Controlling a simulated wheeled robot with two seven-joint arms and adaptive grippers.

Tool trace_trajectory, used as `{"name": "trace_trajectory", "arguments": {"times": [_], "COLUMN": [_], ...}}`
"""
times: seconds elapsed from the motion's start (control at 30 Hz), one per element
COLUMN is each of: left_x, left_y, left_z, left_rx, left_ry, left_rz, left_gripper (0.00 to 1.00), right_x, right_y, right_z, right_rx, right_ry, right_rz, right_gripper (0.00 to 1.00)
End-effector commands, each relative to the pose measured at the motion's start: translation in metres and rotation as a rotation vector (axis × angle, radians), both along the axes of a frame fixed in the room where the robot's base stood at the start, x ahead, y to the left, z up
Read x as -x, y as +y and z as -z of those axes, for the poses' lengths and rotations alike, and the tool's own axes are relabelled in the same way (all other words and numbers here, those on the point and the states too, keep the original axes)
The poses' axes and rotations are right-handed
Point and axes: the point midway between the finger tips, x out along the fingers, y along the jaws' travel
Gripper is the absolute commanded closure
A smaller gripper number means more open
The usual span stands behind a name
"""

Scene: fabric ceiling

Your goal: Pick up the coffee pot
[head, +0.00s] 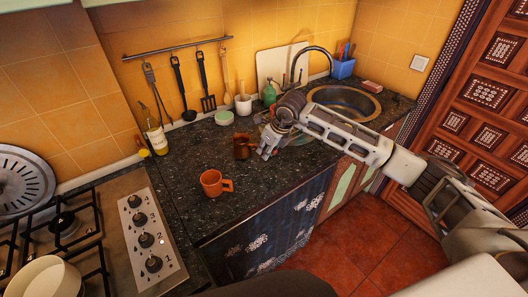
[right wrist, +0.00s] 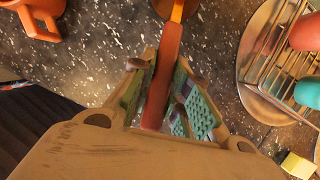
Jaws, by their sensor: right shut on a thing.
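The coffee pot (head: 241,149) is small and brown and stands on the dark speckled counter, left of my right gripper (head: 266,152). In the right wrist view its long reddish handle (right wrist: 164,75) runs between the two fingers of my right gripper (right wrist: 160,95), which is shut on it. Only a bit of the pot's orange metal shows at the top edge of that view; the rest of its body is out of frame. I cannot tell whether the pot is clear of the counter. My left gripper is not in view.
An orange mug (head: 215,183) stands near the counter's front edge, left of the pot. A gas stove (head: 130,215) is at the left, and a sink (head: 345,100) is behind my right arm. A wire dish rack (right wrist: 285,55) is close to the right of the gripper.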

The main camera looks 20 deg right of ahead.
Motion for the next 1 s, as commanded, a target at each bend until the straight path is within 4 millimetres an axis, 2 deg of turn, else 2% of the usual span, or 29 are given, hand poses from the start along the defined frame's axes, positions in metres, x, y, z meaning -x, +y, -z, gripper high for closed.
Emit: {"name": "trace_trajectory", "arguments": {"times": [0.27, 0.6, 0.8, 1.0], "left_x": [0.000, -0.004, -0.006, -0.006], "left_y": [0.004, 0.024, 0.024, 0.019], "left_z": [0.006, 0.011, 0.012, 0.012], "left_rx": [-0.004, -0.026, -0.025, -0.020], "left_ry": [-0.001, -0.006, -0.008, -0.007], "left_rz": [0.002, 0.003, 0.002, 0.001], "left_gripper": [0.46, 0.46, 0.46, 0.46], "right_x": [-0.001, -0.001, -0.001, 0.000], "right_y": [0.000, 0.001, 0.000, 0.000], "right_z": [-0.035, -0.078, -0.090, -0.093], "right_rx": [-0.002, -0.002, -0.001, -0.001], "right_ry": [-0.007, -0.005, -0.005, -0.004], "right_rz": [-0.001, -0.001, 0.000, -0.001], "right_gripper": [1.00, 1.00, 1.00, 1.00]}}
